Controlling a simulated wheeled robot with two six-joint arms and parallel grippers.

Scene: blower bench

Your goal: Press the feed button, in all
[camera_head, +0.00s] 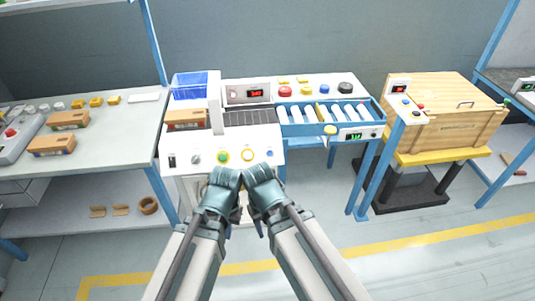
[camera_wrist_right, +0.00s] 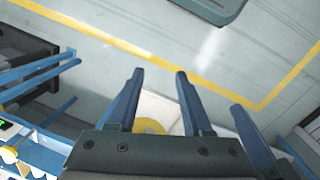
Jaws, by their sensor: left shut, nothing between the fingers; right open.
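The white blower machine (camera_head: 221,142) stands in the middle of the head view. Its front panel has a black switch (camera_head: 172,161), a grey knob (camera_head: 196,159), a green button in a yellow ring (camera_head: 222,156), a pale button in a yellow ring (camera_head: 247,155) and a blue button (camera_head: 269,153). No label is readable, so I cannot tell which is the feed button. My left gripper (camera_head: 225,179) is shut and empty, just in front of and below the green button. My right gripper (camera_head: 260,176) is beside it; its open, empty fingers show in the right wrist view (camera_wrist_right: 159,76).
A blue-framed tray (camera_head: 331,127) of pale pieces adjoins the machine at the right. A wooden box (camera_head: 455,125) stands farther right. The left table (camera_head: 110,130) holds brown cartons and small parts. The floor in front is clear, with a yellow line (camera_head: 420,237).

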